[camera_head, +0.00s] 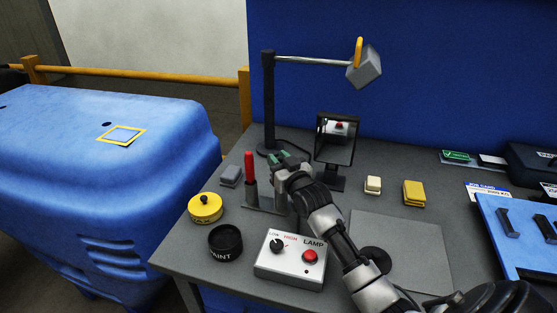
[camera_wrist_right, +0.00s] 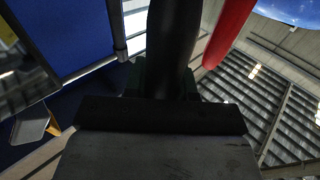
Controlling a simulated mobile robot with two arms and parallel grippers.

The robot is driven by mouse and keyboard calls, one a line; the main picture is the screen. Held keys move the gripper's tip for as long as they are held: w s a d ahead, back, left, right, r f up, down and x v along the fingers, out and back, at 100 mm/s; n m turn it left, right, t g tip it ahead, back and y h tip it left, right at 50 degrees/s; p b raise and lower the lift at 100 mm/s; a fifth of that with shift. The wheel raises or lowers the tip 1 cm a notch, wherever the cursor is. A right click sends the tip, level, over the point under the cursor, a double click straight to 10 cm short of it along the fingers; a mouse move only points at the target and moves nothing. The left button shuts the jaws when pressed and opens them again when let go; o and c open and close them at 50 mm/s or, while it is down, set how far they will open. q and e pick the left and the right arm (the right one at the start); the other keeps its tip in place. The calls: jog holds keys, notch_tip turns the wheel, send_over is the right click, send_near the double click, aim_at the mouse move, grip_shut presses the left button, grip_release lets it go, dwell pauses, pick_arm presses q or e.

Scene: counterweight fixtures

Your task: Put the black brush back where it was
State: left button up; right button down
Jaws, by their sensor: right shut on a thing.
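My right gripper (camera_head: 284,160) is over the right part of a grey holder (camera_head: 266,207), beside a red-handled brush (camera_head: 250,168) that stands upright in its left part. In the right wrist view, the jaws are shut on the black brush (camera_wrist_right: 173,45), whose dark handle rises between them. The red handle (camera_wrist_right: 229,32) shows close beside it there. In the head view the black brush is hidden by my gripper and wrist. I cannot tell whether its lower end sits in the holder. My left gripper is out of view.
A yellow tin (camera_head: 205,209), a black paint pot (camera_head: 225,243) and a lamp control box (camera_head: 291,258) stand near the holder. A mirror (camera_head: 334,145) and a lamp stand (camera_head: 269,100) are behind it. A grey block (camera_head: 230,176) lies to its left.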

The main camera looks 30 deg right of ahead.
jog(key=c, duration=0.9)
grip_release()
jog(key=shift+s, duration=0.25)
jog(key=s, duration=0.2)
jog(key=s+b, duration=0.1)
jog(key=s, duration=0.4)
jog(key=shift+a+f, duration=0.25)
jog(key=shift+a, duration=0.05)
